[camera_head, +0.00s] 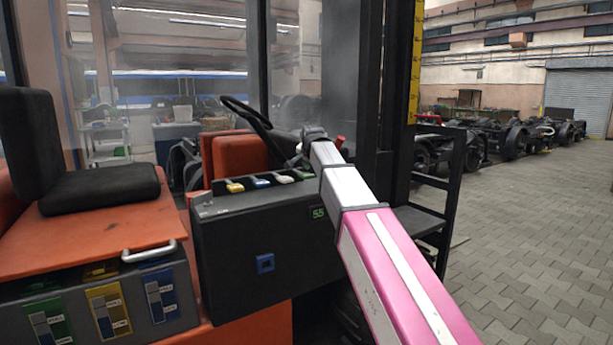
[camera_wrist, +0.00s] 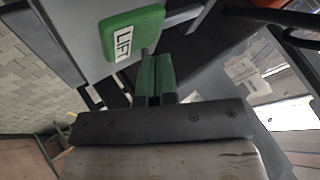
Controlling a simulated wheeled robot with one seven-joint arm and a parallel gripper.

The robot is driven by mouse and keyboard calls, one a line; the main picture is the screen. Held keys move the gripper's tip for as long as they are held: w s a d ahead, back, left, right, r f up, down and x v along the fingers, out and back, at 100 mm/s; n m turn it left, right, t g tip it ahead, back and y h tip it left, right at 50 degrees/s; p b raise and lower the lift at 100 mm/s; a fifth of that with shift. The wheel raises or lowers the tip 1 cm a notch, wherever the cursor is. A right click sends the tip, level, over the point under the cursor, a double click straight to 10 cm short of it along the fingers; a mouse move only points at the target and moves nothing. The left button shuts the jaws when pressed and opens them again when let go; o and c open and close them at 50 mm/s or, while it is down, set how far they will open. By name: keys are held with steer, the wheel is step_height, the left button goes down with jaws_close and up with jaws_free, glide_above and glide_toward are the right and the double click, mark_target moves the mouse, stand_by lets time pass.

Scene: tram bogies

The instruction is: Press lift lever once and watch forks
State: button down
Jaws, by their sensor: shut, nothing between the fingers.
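The lift lever (camera_wrist: 133,33) has a green knob lettered LIFT, at the top of the wrist view. In the head view its green top (camera_head: 301,173) is at the right end of a row of levers on the dark console (camera_head: 255,235). My gripper (camera_wrist: 155,66) is shut and empty, with its fingertips close by the knob's lower right edge. I cannot tell whether they touch it. In the head view my gripper (camera_head: 298,162) is small and partly hidden at the arm's end, above the console. The forks are not visible; the dark mast (camera_head: 375,80) stands behind the arm.
Yellow (camera_head: 234,187), blue (camera_head: 260,183) and white (camera_head: 284,178) levers stand left of the green one. A steering wheel (camera_head: 246,112) is behind them. The black seat (camera_head: 100,187) is at left. Paved floor (camera_head: 530,230) lies open at right, with bogies (camera_head: 515,140) beyond.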

mark_target(308, 174)
steer(key=shift+r, duration=0.15)
steer(key=shift+r, duration=2.35)
